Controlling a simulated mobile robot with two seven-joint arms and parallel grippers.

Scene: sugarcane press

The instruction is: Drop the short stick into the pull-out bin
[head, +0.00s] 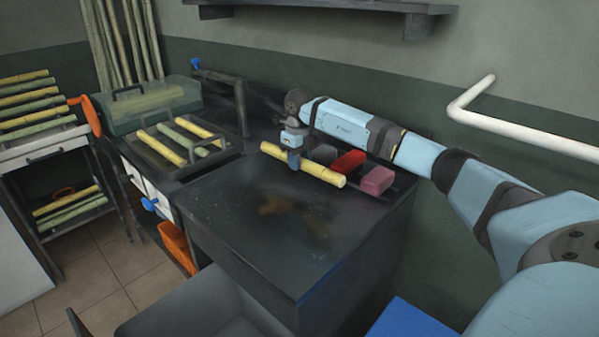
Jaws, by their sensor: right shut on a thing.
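My right gripper (294,159) is shut on a yellow cane stick (322,172), gripping it near its middle. The stick lies slanted at or just above the black worktop (240,215); I cannot tell whether it touches. Whether it is shorter than the other sticks is hard to judge from here. An orange bin (178,246) shows below the worktop's left edge, partly hidden by the counter, and looks like the pull-out bin. Its inside is mostly hidden. My left gripper is not in view.
A red block (348,162) and a pink block (377,180) sit behind the held stick. A dark tray (158,157) with several sticks and a green translucent box (150,104) stand at the left. A white wall rail (520,135) is at right. The worktop's front is clear.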

